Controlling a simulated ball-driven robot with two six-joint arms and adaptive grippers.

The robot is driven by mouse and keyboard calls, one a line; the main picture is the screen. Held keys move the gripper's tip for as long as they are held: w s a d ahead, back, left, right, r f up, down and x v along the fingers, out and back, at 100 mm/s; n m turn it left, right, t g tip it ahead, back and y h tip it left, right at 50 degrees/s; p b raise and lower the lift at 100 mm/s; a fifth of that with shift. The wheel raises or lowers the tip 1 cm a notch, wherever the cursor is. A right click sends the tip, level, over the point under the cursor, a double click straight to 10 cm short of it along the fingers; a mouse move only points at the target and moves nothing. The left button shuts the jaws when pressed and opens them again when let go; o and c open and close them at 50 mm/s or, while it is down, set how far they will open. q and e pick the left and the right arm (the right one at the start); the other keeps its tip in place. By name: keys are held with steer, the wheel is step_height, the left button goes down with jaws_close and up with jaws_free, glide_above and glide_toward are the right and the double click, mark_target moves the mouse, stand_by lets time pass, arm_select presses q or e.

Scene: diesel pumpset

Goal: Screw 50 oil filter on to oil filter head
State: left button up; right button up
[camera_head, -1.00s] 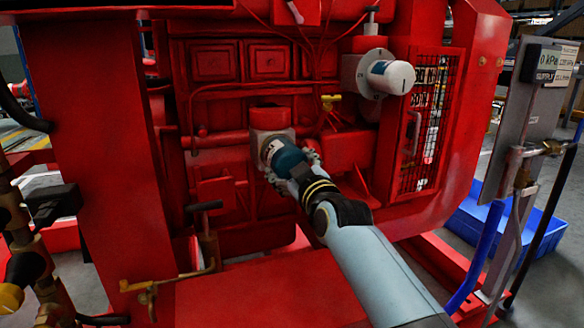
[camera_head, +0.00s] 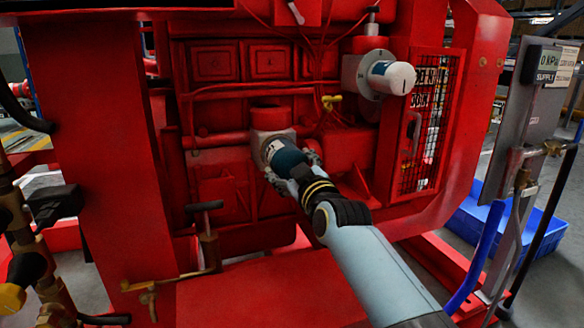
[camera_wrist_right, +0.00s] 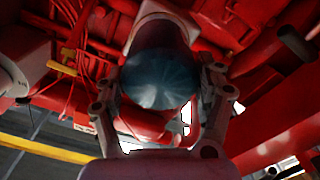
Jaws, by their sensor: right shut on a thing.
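The oil filter (camera_head: 286,157), a dark teal cylinder with a pale marking near its far end, points at the red engine in the head view. Its far end meets the grey oil filter head (camera_head: 258,137); the joint is too small to tell how tightly it is seated. My right gripper (camera_head: 294,170) is shut on the filter from its near end, fingers on both sides. In the right wrist view the filter's round ribbed end (camera_wrist_right: 158,80) sits between the two fingers of the right gripper (camera_wrist_right: 160,88). My left gripper is not in view.
A white cylinder (camera_head: 391,77) on a grey mount sticks out at the upper right. A mesh guard (camera_head: 431,125) stands right of the filter. A T-handled brass fitting (camera_head: 207,240) rises at lower left. A blue bin (camera_head: 505,230) and a gauge panel (camera_head: 530,120) are farther right.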

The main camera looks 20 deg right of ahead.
steer(key=m+p, duration=0.1)
steer(key=m, duration=0.1)
steer(key=r+m+p, duration=0.1)
steer(key=m, duration=0.2)
steer(key=shift+p, duration=0.35)
steer(key=m, duration=0.4)
steer(key=shift+w+f, duration=0.1)
steer(key=shift+f, duration=0.15)
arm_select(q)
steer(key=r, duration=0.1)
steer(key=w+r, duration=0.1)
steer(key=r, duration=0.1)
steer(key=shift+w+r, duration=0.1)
